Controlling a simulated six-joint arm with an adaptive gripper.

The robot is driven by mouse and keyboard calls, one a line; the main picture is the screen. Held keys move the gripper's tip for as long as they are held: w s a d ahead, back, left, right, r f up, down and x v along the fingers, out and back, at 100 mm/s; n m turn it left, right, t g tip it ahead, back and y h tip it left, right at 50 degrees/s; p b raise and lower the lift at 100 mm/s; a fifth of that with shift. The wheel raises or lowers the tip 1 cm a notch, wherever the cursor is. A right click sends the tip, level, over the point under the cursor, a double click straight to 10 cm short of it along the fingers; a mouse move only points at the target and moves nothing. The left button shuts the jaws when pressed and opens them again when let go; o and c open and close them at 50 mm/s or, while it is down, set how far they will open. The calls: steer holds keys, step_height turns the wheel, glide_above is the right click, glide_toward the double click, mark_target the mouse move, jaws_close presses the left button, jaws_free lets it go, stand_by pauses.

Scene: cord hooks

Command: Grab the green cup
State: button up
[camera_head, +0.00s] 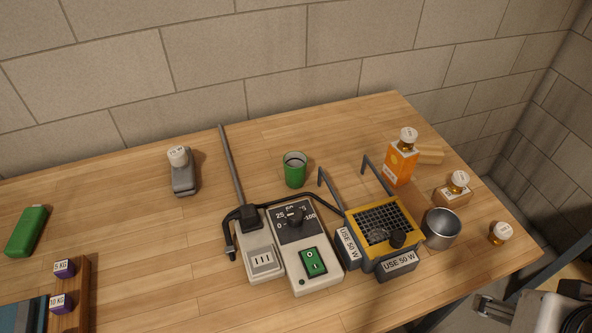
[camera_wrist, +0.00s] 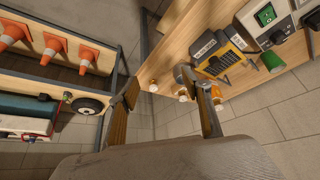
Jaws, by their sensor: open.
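The green cup (camera_head: 294,172) stands upright on the wooden table, behind the grey control box with the dial. Its open top faces up and looks empty. It also shows small at the right in the wrist view (camera_wrist: 272,62). My gripper (camera_wrist: 166,90) is open in the wrist view, with its two fingers wide apart and nothing held between them. It is well away from the cup, off the table's right end.
Beside the cup are the control box (camera_head: 310,265), a grey rod (camera_head: 231,165) and a yellow heater (camera_head: 383,228) with raised bars. A metal cup (camera_head: 441,230) and an orange bottle (camera_head: 400,165) stand right. Cones (camera_wrist: 52,45) sit on a shelf.

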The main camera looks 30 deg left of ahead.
steer(key=shift+w, duration=0.1)
steer(key=w+a+n+t+y, duration=0.15)
steer(key=w+a, duration=0.45)
steer(key=w, duration=0.6)
steer(key=n+t+y, duration=0.2)
steer(key=n+y, duration=0.6)
glide_toward(292, 162)
steer(key=shift+s+r+m+h, duration=0.2)
steer(key=shift+r+m+h, duration=0.05)
steer(key=shift+r, duration=0.15)
steer(key=shift+w, duration=0.1)
steer(key=shift+x, duration=1.2)
steer(key=shift+f, duration=0.1)
steer(key=shift+x, duration=2.55)
